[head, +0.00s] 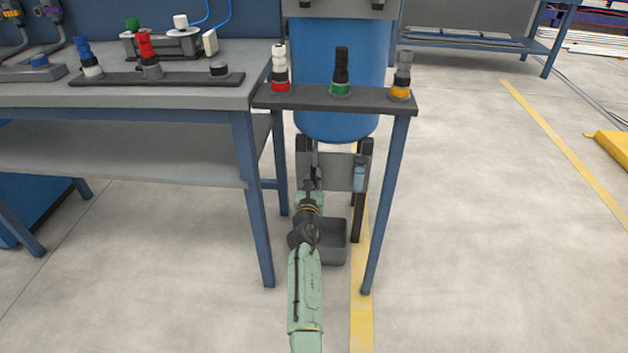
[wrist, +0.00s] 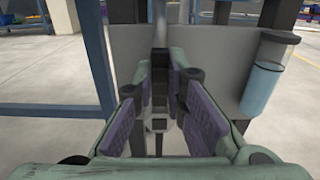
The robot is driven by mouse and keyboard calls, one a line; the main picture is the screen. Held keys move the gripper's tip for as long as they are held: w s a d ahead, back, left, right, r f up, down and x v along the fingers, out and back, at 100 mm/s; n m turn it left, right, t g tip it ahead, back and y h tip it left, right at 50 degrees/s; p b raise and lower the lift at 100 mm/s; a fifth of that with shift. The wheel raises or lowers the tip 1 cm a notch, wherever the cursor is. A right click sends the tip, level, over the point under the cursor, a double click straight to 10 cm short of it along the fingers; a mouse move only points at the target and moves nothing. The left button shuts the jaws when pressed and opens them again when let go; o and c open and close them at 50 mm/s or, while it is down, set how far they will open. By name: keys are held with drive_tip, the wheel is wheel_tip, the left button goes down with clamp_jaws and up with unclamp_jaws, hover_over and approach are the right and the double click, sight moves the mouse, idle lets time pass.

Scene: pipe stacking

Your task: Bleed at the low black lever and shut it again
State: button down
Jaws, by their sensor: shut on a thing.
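My gripper (wrist: 161,85) reaches in low under the blue tank, with its purple-padded fingers on either side of a narrow dark upright piece, the low black lever (wrist: 160,92). The fingers are shut on it. A pale fitting (wrist: 158,124) shows below, between the fingers. In the head view, my arm hides most of the lever and the gripper's fingertips. The blue tank (head: 338,75) stands above on dark legs, with a grey plate (head: 345,172) below it.
A grey open bin (head: 334,243) stands on the floor beside my arm. A clear bluish cup (wrist: 262,85) hangs at the right. Blue table legs (head: 385,205) flank the space, under a dark shelf (head: 368,98) with several coloured fittings.

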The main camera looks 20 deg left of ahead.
drive_tip(key=shift+f, duration=0.1)
drive_tip(key=c, duration=1.6)
unclamp_jaws()
drive_tip(key=shift+r, duration=0.55)
wheel_tip(320, 180, up, 9)
